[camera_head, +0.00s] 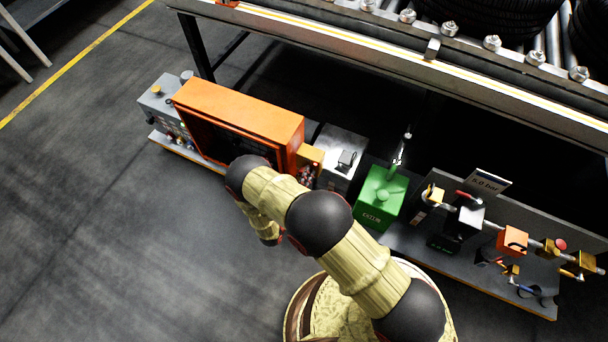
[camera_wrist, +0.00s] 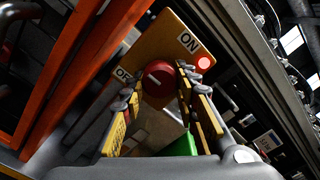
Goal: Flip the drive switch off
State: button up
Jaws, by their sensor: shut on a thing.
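The drive switch is a red round knob (camera_wrist: 158,78) with a white mark, on a yellow plate (camera_wrist: 165,40). The plate has an ON label (camera_wrist: 188,42) at upper right and a partly hidden OFF label (camera_wrist: 122,73) at left. A red lamp (camera_wrist: 204,62) glows beside ON. My gripper (camera_wrist: 158,88) is shut on the knob, one finger on each side. I cannot tell exactly which label the white mark points to. In the head view, the yellow switch box (camera_head: 311,155) stands at the right end of the orange cabinet; my arm hides most of my gripper.
The open orange cabinet (camera_head: 245,108) stands close left of the switch. A grey box (camera_head: 343,155) and a green box (camera_head: 381,196) are to its right, then a valve panel (camera_head: 490,225). The conveyor (camera_head: 400,65) runs behind. The floor in front is clear.

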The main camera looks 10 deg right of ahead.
jog(key=o, duration=1.2)
jog(key=shift+c, duration=0.2)
jog(key=v, duration=1.2)
